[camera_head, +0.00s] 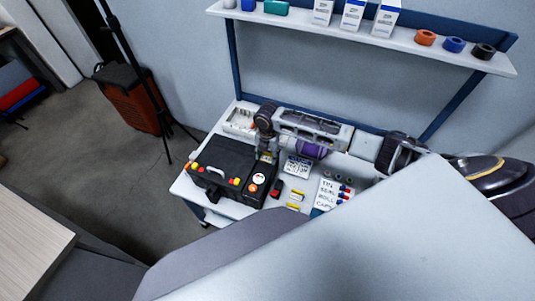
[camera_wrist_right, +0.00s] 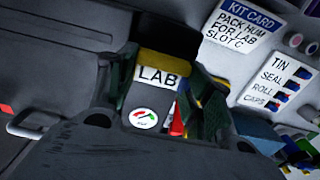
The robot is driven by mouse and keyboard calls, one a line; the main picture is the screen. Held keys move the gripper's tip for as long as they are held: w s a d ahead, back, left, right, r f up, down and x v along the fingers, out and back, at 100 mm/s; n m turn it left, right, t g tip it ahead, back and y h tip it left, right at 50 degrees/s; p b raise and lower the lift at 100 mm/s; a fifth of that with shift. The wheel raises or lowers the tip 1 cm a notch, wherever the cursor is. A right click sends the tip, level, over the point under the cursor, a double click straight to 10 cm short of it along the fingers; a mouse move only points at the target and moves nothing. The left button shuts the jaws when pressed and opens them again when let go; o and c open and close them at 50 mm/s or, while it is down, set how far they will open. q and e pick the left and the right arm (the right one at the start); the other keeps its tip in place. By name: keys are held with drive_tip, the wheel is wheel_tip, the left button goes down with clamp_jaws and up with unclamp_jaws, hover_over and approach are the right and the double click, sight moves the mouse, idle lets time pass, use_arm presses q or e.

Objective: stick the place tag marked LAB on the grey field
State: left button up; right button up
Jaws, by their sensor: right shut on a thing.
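The white place tag marked LAB (camera_wrist_right: 157,76) has a yellow strip along its top edge. It sits between the fingers of my right gripper (camera_wrist_right: 163,84), which is shut on it over the black case (camera_head: 212,160). In the head view the right gripper (camera_head: 266,153) reaches in from the right, above the case's right end. A white round dial label (camera_wrist_right: 143,118) shows just below the tag in the wrist view. I cannot tell whether the tag touches the case. The grey field cannot be made out and may be hidden behind the tag and fingers. My left gripper is not in view.
The kit card (camera_head: 297,166) and a list card (camera_head: 329,193) lie right of the case on the white table. Yellow-marked tags (camera_head: 295,195) and a red-and-black item (camera_head: 277,188) lie near the case. A shelf (camera_head: 400,45) with boxes and rolls hangs above.

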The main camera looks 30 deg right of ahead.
drive_tip(key=shift+f, duration=0.35)
drive_tip(key=shift+p, duration=0.65)
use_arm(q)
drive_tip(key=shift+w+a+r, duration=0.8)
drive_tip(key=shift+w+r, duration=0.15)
use_arm(e)
drive_tip(key=shift+f, duration=0.1)
idle(1.1)
